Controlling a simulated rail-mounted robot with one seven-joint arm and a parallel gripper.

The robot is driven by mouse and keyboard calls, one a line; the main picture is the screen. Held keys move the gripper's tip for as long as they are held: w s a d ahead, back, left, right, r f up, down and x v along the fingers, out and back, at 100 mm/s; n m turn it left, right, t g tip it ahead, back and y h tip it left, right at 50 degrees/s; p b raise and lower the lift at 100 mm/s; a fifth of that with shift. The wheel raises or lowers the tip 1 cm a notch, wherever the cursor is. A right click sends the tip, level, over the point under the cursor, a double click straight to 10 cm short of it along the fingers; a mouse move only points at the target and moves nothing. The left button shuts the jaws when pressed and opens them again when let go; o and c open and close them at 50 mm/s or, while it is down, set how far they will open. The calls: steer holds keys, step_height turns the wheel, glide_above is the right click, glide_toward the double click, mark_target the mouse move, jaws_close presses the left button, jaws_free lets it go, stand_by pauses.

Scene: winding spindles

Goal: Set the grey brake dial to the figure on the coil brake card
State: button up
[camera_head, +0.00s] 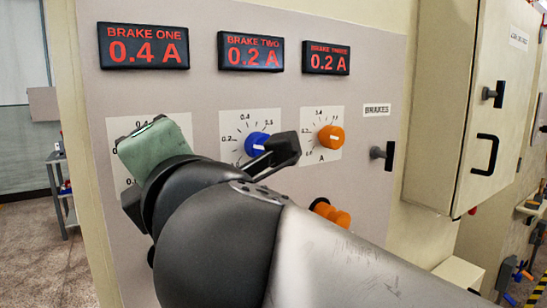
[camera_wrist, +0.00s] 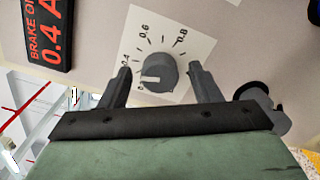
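The grey brake dial (camera_wrist: 158,72) sits on a white scale plate (camera_wrist: 188,52) in the wrist view. Its white mark points left, toward the low end of the scale near 0.4. My gripper (camera_wrist: 160,70) is open, with one finger on each side of the dial and visible gaps between. Whether the fingertips are level with the dial is hard to tell. In the head view my wrist and green gripper body hide the dial. The BRAKE ONE display (camera_head: 145,47) above it reads 0.4 A. I cannot make out a coil brake card in either view.
To the right are a blue dial (camera_head: 257,145) and an orange dial (camera_head: 331,138), under displays BRAKE TWO (camera_head: 251,52) and BRAKE THREE (camera_head: 326,58), both 0.2 A. Another orange knob (camera_head: 335,214) sits lower. A black handle (camera_head: 383,153) and a cream cabinet (camera_head: 445,105) stand right.

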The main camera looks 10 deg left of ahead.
steer(key=p+v, duration=0.4)
steer(key=v, duration=1.3)
steer(key=shift+d+p, duration=0.2)
steer(key=shift+p, duration=0.15)
steer(key=shift+s, duration=0.1)
